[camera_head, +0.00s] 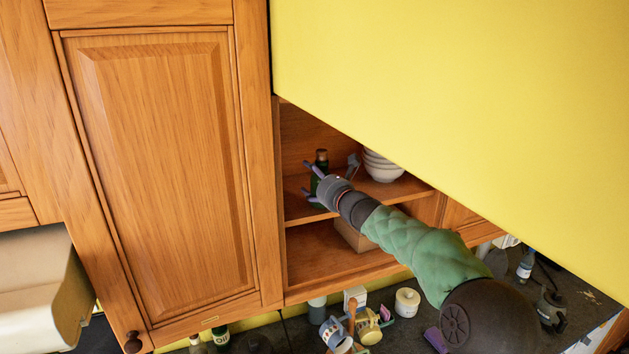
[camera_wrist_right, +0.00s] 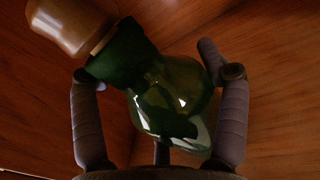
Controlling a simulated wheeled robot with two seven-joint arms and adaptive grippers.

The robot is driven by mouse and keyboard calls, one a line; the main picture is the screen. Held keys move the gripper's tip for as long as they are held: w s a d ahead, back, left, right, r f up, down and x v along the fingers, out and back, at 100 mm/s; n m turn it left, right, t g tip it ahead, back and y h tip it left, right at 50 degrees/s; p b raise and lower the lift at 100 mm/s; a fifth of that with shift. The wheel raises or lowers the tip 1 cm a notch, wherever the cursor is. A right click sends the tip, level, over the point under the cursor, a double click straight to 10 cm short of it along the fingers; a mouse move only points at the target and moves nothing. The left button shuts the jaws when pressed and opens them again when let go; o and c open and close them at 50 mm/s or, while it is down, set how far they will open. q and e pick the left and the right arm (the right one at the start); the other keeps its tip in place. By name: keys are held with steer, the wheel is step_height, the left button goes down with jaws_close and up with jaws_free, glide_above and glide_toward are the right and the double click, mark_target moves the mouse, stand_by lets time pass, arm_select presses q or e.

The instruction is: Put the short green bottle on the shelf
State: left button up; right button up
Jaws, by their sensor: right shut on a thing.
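The short green bottle (camera_head: 321,157), with a dark top in the head view, is roughly upright inside the open wooden cabinet, over the left part of the upper shelf (camera_head: 298,212). My right gripper (camera_head: 310,181) is shut on it, fingers around its body. In the right wrist view the green glass bottle (camera_wrist_right: 165,95) with a brown cap sits between the purple-grey fingers (camera_wrist_right: 160,118). The gripper partly hides its lower part in the head view, so I cannot tell whether its base touches the shelf. My left gripper is not in view.
Stacked white bowls (camera_head: 382,168) stand right of the bottle on the same shelf. A cardboard-coloured box (camera_head: 355,236) is on the lower shelf. A yellow panel (camera_head: 450,90) fills the upper right. Cups and jars (camera_head: 407,302) crowd the dark counter below.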

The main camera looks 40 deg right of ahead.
steer(key=shift+s, duration=0.1)
steer(key=o, duration=1.6)
steer(key=shift+f, duration=0.15)
steer(key=shift+o, duration=0.2)
steer(key=s+a+b, duration=0.2)
steer(key=s+b, duration=0.1)
steer(key=s, duration=0.8)
steer(key=shift+s, duration=0.4)
